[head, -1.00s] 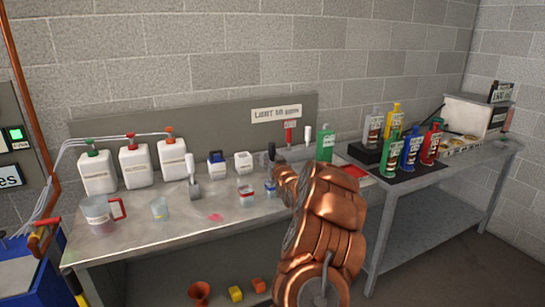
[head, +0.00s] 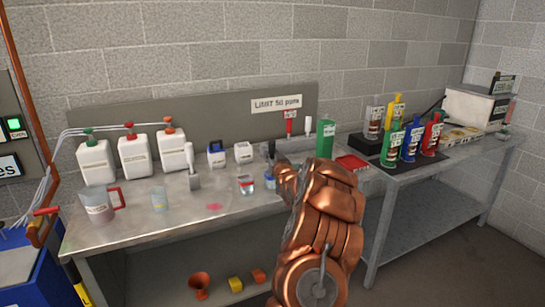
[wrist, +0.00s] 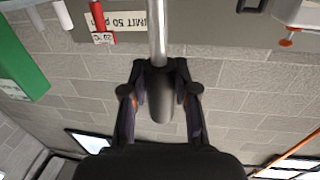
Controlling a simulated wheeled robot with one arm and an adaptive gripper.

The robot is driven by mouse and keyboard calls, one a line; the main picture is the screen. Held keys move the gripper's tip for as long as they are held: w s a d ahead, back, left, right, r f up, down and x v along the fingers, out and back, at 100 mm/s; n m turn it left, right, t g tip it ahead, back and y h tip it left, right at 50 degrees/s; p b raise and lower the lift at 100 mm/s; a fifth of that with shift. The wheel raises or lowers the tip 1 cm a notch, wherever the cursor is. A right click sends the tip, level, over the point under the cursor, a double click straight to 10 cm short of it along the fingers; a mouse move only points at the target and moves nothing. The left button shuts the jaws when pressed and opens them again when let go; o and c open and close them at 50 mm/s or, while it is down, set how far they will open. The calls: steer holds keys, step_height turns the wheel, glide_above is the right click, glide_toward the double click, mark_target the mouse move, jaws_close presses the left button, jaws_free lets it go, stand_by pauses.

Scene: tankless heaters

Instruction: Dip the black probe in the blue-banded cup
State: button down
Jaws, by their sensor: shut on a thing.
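My gripper (wrist: 160,76) is shut on the black probe (wrist: 160,100), whose dark handle sits between the fingers in the wrist view. Its metal rod (wrist: 156,32) runs out of the top of that view, so the tip is not seen there. In the head view the black probe (head: 271,149) stands about upright above the bench, beside my gripper (head: 277,168). The blue-banded cup (head: 270,183) appears just below the probe, partly hidden by my arm. I cannot tell whether the tip is inside the cup.
A red-banded cup (head: 246,185) stands just left of the blue-banded one. A clear beaker (head: 159,199), a red-handled jug (head: 98,208) and white jugs (head: 96,162) stand further left. A green box (head: 325,139) and a red tray (head: 352,163) are at right.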

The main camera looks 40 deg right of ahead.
mark_target(272, 141)
steer(key=shift+f+b, duration=0.45)
steer(key=shift+f, duration=0.35)
stand_by(0.5)
steer(key=shift+r, duration=0.1)
stand_by(1.5)
steer(key=shift+r+p, duration=1.05)
steer(key=shift+r, duration=3.85)
